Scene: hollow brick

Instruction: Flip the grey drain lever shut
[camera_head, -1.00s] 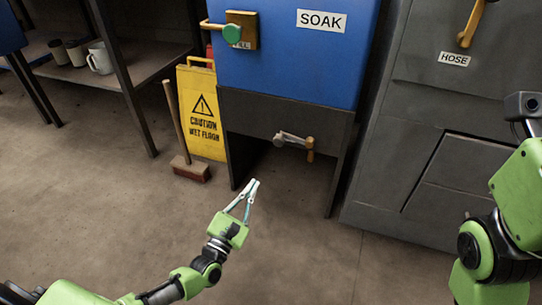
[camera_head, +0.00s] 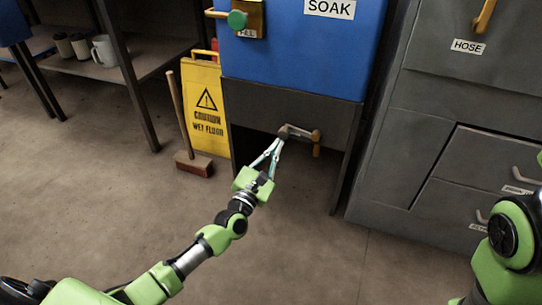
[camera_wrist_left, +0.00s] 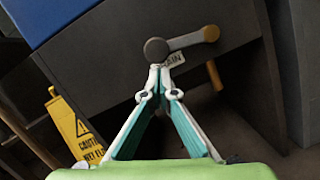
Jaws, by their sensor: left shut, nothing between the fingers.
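The grey drain lever (camera_head: 299,131) sits on the dark panel under the blue soak tank. Its rounded grey end points left and its other end joins a brass fitting (camera_head: 316,137) with a short pipe hanging down. In the left wrist view the grey lever (camera_wrist_left: 184,41) runs from its round knob up to the brass end on the right. My left gripper (camera_head: 281,138) is shut and empty; its tips (camera_wrist_left: 158,68) appear just below the knob, and I cannot tell whether they touch it. A partly hidden drain label (camera_wrist_left: 174,61) is behind. My right gripper is out of view.
The blue tank (camera_head: 290,55) overhangs the lever, with a green-knobbed fill valve (camera_head: 237,19) above left. A yellow wet-floor sign (camera_head: 205,105) and a broom (camera_head: 194,163) stand left. A grey cabinet (camera_head: 410,150) stands right. The floor in front is clear.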

